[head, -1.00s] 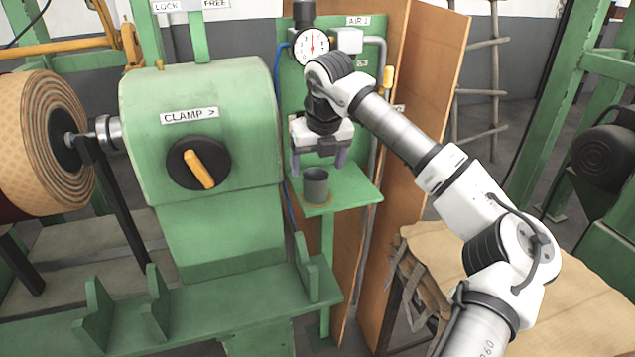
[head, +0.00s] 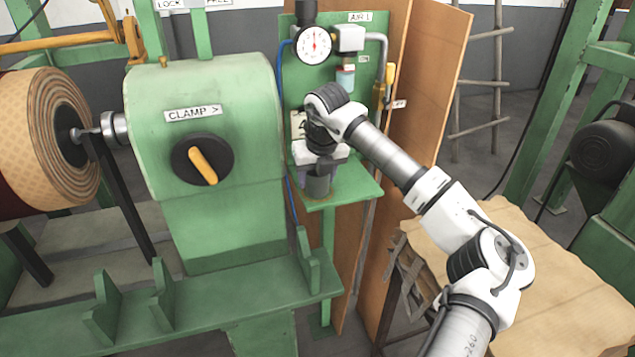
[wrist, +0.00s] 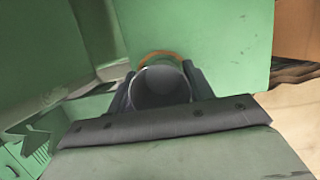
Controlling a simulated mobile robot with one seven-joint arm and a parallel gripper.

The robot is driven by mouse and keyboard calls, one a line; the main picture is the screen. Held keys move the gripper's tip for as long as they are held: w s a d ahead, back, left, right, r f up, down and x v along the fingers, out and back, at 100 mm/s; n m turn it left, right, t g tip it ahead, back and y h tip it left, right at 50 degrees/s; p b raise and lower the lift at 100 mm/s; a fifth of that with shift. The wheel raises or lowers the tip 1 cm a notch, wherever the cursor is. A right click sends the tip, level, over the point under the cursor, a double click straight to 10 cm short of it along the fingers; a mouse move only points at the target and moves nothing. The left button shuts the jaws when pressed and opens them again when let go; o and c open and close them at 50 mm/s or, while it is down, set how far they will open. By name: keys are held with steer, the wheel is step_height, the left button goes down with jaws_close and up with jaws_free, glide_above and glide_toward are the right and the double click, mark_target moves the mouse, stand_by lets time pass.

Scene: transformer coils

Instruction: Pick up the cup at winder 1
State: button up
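The dark grey cup (head: 318,186) stands upright on a small green shelf (head: 352,190) beside the winder's green clamp housing. My gripper (head: 319,182) is lowered over it from above, with one finger on either side. In the wrist view the cup (wrist: 160,86) sits between the two fingers (wrist: 162,92), its round mouth facing the camera. Whether the fingers press on the cup or leave a small gap cannot be told. An orange-brown ring mark (wrist: 160,57) shows on the shelf by the cup.
The green clamp housing (head: 215,110) with its orange-handled knob stands close to the left. A pressure gauge (head: 313,44), valve and pipes are on the panel behind the shelf. Brown boards (head: 425,80) stand to the right. A paper-covered surface (head: 560,270) is at the lower right.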

steer(key=c, duration=0.3)
steer(key=shift+r, duration=0.15)
